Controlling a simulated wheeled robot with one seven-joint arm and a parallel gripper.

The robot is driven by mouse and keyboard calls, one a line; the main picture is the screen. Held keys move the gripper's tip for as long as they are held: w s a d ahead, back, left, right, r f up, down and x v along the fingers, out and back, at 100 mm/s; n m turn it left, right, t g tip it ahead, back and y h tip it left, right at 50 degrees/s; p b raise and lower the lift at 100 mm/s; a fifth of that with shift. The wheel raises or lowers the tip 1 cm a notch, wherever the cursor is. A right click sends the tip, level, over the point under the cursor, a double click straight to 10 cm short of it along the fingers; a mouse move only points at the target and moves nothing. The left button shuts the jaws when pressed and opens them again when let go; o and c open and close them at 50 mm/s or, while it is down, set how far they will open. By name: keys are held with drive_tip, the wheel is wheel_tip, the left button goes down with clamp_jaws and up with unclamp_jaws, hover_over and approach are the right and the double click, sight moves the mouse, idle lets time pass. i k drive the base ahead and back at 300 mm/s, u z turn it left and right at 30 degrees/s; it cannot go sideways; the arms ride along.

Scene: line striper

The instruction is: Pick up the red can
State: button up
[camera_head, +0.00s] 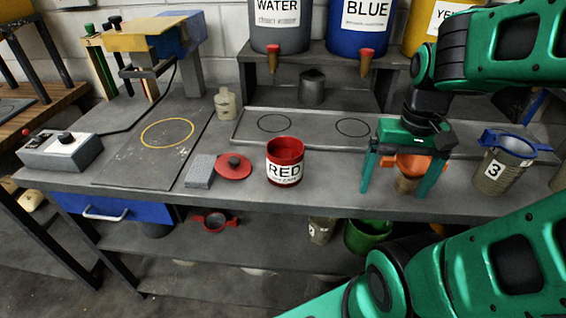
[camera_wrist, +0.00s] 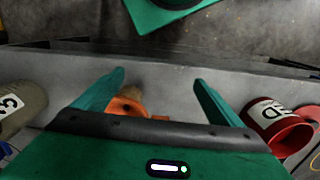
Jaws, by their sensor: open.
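The red can (camera_head: 285,152) stands upright and open-topped on the grey bench, with a white label reading "RED". It also shows at the right edge of the wrist view (camera_wrist: 281,130), outside my fingers. My gripper (camera_head: 394,192) is open, pointing down over the front part of the bench, well to the right of the can in the head view. In the wrist view my fingers (camera_wrist: 160,80) are spread wide. An orange piece with a brown end (camera_head: 413,166) shows between them; I cannot tell whether it touches a finger.
A can marked 3 (camera_head: 497,172) with a blue piece on top stands right of my gripper. A red lid (camera_head: 233,167) and a grey block (camera_head: 199,171) lie left of the red can. A raised tray (camera_head: 315,126) and WATER and BLUE containers (camera_head: 358,38) stand behind.

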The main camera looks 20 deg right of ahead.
sight(285, 154)
drive_tip(key=k, duration=1.7)
drive_tip(key=z, duration=0.85)
drive_tip(key=i, duration=1.55)
drive_tip(key=u, duration=0.05)
